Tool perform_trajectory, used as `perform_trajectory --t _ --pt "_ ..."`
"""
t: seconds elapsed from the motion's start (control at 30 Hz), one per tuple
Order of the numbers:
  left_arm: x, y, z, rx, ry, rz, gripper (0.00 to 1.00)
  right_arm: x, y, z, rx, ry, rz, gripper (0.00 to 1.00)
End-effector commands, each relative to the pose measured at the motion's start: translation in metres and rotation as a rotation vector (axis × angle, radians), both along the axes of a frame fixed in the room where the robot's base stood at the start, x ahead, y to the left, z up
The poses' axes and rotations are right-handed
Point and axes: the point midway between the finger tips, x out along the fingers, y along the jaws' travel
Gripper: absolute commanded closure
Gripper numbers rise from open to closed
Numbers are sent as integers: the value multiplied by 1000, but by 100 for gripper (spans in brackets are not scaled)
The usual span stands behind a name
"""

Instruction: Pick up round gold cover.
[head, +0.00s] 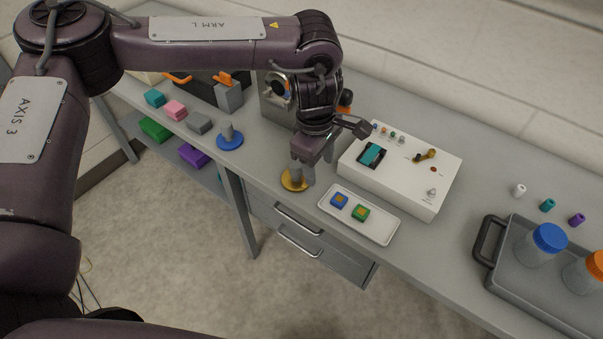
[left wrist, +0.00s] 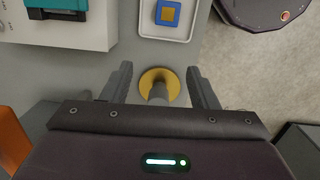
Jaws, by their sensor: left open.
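The round gold cover (head: 289,183) lies flat on the grey bench near its front edge. It is a gold disc with a grey upright knob in its middle. In the left wrist view the gold cover (left wrist: 173,92) shows between the finger ends, its knob pointing up at the camera. My left gripper (head: 306,168) is open and is above the cover, pointing down. In the left wrist view the left gripper's fingers (left wrist: 160,82) stand on either side of the knob, apart from it. Part of the cover is hidden by a finger in the head view. My right gripper is not seen.
A white tray (head: 379,227) with a blue and a green block lies right of the cover. A white instrument box (head: 425,185) stands behind it. A blue disc with a knob (head: 230,140) sits to the left. A grey tray (head: 510,285) with capped jars is at the right.

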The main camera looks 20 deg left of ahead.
Motion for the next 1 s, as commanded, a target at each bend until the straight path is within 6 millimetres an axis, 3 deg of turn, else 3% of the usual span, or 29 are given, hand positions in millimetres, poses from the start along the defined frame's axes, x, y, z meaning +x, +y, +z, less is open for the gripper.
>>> perform_trajectory --t 0.03,0.1,0.23,0.8,1.0 --pt "8 20 15 35 -4 -9 46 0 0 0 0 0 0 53" --pt "13 39 26 66 5 -20 46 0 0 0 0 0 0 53" --pt "15 56 34 90 17 -30 46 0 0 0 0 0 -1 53" --pt "17 57 -35 93 19 -33 46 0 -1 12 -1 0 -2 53" --pt "17 56 -40 91 17 -33 46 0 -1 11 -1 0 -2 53"
